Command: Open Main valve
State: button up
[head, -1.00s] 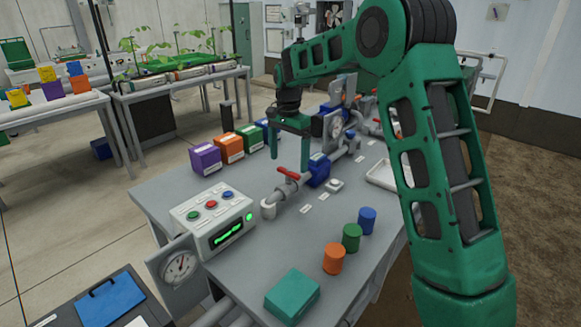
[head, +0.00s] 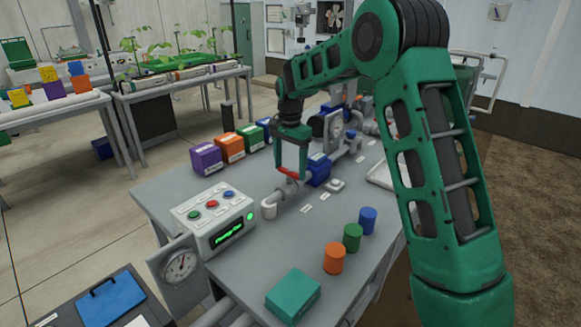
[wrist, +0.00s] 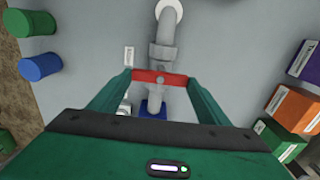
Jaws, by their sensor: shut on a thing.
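The Main valve is a grey pipe valve with a red handle (head: 289,172) on the grey bench. Its grey pipe (head: 272,206) bends down into the bench top, and a blue body (head: 319,170) sits behind it. My green gripper (head: 290,170) reaches down over the valve from above. In the wrist view, the red handle (wrist: 160,77) lies across the pipe (wrist: 165,40), between the two fingertips of my gripper (wrist: 160,78). The fingers touch the handle's two ends. Which valve label belongs to it is too small to read.
A control box (head: 214,216) with buttons stands left of the valve. Purple (head: 206,159), orange (head: 229,148) and green (head: 250,138) boxes stand behind. Orange (head: 334,258), green (head: 352,238) and blue (head: 368,220) cylinders and a teal box (head: 293,295) are in front.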

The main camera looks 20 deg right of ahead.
jog(key=shift+w+a+r+n, duration=0.1)
jog(key=shift+w+n, duration=0.05)
jog(key=shift+n, duration=0.25)
jog(key=n, duration=0.2)
jog(key=shift+a+n, duration=0.1)
jog(key=shift+n, duration=0.3)
jog(key=n, duration=0.5)
jog(key=shift+n, duration=0.3)
jog(key=n, duration=0.4)
jog(key=shift+n, duration=0.3)
jog(key=shift+r+n, duration=0.1)
jog(key=shift+n, duration=2)
jog(key=shift+d, duration=0.2)
jog(key=o, duration=1.1)
jog(key=shift+c, duration=0.2)
